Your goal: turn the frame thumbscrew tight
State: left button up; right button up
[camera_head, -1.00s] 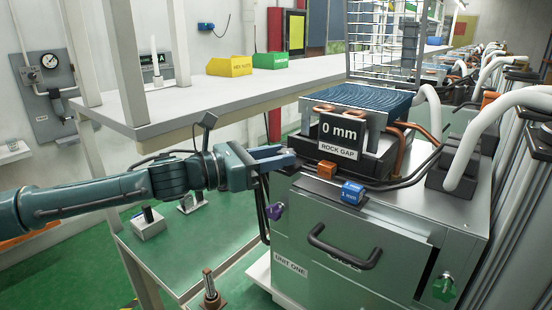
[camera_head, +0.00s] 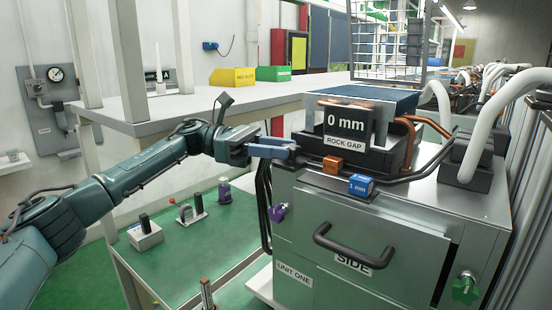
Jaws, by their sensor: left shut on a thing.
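My left gripper (camera_head: 278,149) reaches in from the left at the near left corner of the rock gap frame. Its blue fingers are shut, with the tips against the frame's edge. The frame thumbscrew is hidden between or behind these fingertips, so its turn cannot be read. The frame carries a dark display (camera_head: 346,123) reading 0 mm, with a ROCK GAP label (camera_head: 343,142) below it. The frame stands on the grey unit (camera_head: 400,207). My right gripper does not show.
An orange block (camera_head: 331,163) and a blue 1 mm block (camera_head: 361,185) sit on the unit's front edge. A green-topped low table (camera_head: 205,250) stands at left.

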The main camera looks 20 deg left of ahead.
pick_arm(q)
jog(key=g, duration=0.1)
jog(key=m+g, duration=0.1)
jog(key=shift+w+d+m+g, duration=0.1)
jog(key=shift+w+m+g, duration=0.1)
jog(key=shift+m+g, duration=0.1)
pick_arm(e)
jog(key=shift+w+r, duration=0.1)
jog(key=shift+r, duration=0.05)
pick_arm(q)
jog(key=shift+m+g, duration=0.3)
jog(key=shift+g, duration=0.1)
jog(key=shift+w+r+m+g+y, duration=0.1)
jog(key=shift+m+g+y, duration=0.3)
jog(key=shift+g, duration=0.2)
jog(key=o, duration=1)
jog(key=shift+t, duration=0.3)
jog(key=shift+n+t, duration=0.4)
jog(key=shift+n, duration=0.1)
